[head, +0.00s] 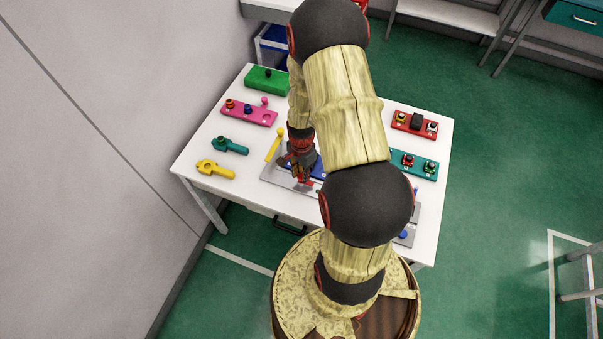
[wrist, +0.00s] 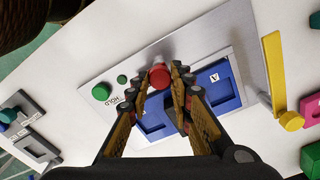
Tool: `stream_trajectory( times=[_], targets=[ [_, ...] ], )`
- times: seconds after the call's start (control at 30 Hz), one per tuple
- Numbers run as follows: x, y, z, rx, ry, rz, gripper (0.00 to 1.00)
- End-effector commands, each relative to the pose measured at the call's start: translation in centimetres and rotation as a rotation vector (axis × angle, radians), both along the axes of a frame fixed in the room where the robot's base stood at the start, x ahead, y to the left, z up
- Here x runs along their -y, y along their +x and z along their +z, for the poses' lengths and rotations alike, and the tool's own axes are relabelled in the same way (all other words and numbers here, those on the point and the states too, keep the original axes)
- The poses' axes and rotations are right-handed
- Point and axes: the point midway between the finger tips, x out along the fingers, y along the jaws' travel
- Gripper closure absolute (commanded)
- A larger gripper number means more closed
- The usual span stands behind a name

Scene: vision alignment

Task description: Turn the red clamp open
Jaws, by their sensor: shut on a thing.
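The red clamp (wrist: 160,76) shows in the wrist view as a round red knob at the upper edge of a blue plate (wrist: 218,82) marked "A". My gripper (wrist: 160,73) has one fingertip on each side of it and is shut on it. In the head view my gripper (head: 300,168) is over the grey panel in the middle of the table, and a bit of red (head: 304,182) shows just below it. The fingers and arm hide parts of the blue plate. I cannot tell how far the clamp is turned.
Green buttons (wrist: 101,91) sit beside the clamp, near the word "HOLD". Yellow (head: 215,169) and teal (head: 230,146) wrench-like pieces lie further left. Red (head: 415,124) and teal (head: 412,165) button boards lie right.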

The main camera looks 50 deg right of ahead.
Motion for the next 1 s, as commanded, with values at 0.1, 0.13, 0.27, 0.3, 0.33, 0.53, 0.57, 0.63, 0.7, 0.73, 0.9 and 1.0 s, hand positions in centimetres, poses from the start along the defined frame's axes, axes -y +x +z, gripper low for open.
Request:
stream_trajectory(
  times=[0.1,0.13,0.27,0.3,0.33,0.53,0.57,0.63,0.7,0.73,0.9,1.0],
  targets=[
    [0.03,0.09,0.04,0.002,-0.001,-0.017,1.00],
    [0.03,0.09,0.04,0.002,-0.001,-0.020,1.00],
    [0.04,0.09,0.05,0.002,-0.001,-0.026,1.00],
    [0.04,0.09,0.05,0.002,-0.001,-0.027,1.00],
    [0.04,0.10,0.05,0.002,-0.001,-0.027,1.00],
    [0.05,0.11,0.06,0.002,-0.001,-0.026,1.00],
    [0.05,0.11,0.06,0.002,-0.001,-0.026,0.78],
    [0.05,0.11,0.06,0.002,-0.001,-0.025,0.74],
    [0.04,0.09,0.05,0.002,-0.001,-0.025,0.70],
    [0.04,0.08,0.04,0.002,-0.001,-0.025,0.68],
    [0.02,0.05,0.02,0.001,0.000,-0.025,0.59],
    [0.01,0.03,0.02,0.001,0.000,-0.025,0.59]
  ],
)
